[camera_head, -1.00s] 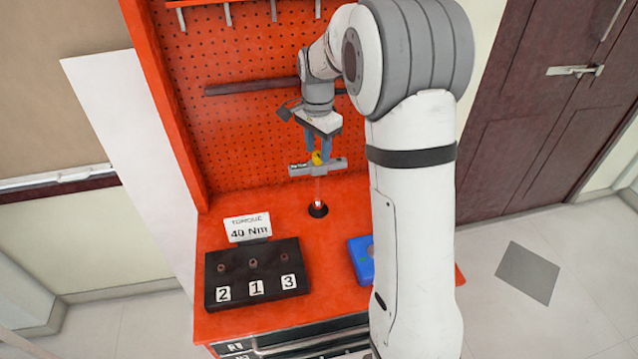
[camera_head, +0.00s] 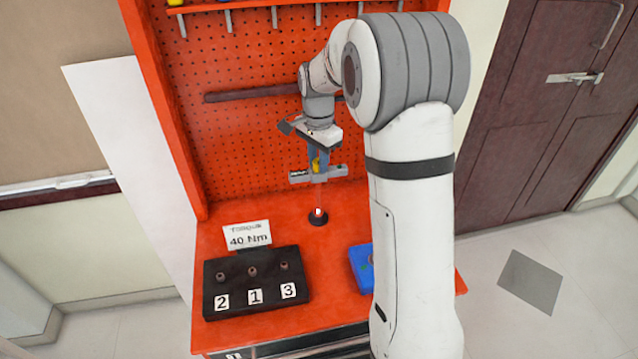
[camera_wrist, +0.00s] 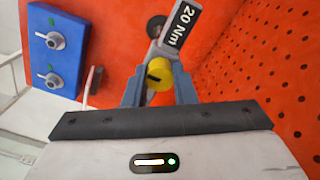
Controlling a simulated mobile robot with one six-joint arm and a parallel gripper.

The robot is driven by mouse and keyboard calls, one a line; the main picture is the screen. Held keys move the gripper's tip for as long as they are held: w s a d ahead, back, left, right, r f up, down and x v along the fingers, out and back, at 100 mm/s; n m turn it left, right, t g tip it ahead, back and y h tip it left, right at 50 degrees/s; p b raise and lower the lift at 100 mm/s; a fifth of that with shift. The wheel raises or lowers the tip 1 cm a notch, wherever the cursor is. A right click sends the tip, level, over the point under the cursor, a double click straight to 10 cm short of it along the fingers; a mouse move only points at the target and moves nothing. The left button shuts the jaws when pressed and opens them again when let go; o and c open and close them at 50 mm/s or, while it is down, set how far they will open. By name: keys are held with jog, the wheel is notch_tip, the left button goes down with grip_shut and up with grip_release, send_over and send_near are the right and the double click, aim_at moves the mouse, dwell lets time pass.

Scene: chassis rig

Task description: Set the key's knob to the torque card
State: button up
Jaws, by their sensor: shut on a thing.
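The torque key (camera_head: 332,174) is a grey crossbar on a thin shaft, upright over a black round socket (camera_head: 318,218) on the red bench. Its label (camera_wrist: 180,28) reads 20 Nm in the wrist view. Its yellow knob (camera_wrist: 160,71), with a dark mark on its face, lies between my fingers. My gripper (camera_wrist: 158,82) is shut on the knob; its blue-grey fingers also show from above in the head view (camera_head: 318,160). The white torque card (camera_head: 247,236) reads 40 Nm and stands behind the black block.
The black block (camera_head: 238,301) with bolts labelled 2, 1 and 3 is at the bench's front left. A blue block (camera_wrist: 57,50) with two bolts and green marks sits at the right, partly hidden by my arm in the head view. A red pegboard (camera_head: 240,130) rises behind.

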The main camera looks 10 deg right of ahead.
jog(key=m, duration=0.5)
jog(key=shift+p, duration=0.3)
jog(key=m, duration=0.6)
jog(key=o, duration=0.6)
jog(key=shift+o, duration=0.2)
jog(key=n, duration=0.5)
jog(key=shift+p, duration=0.4)
jog(key=n, duration=0.6)
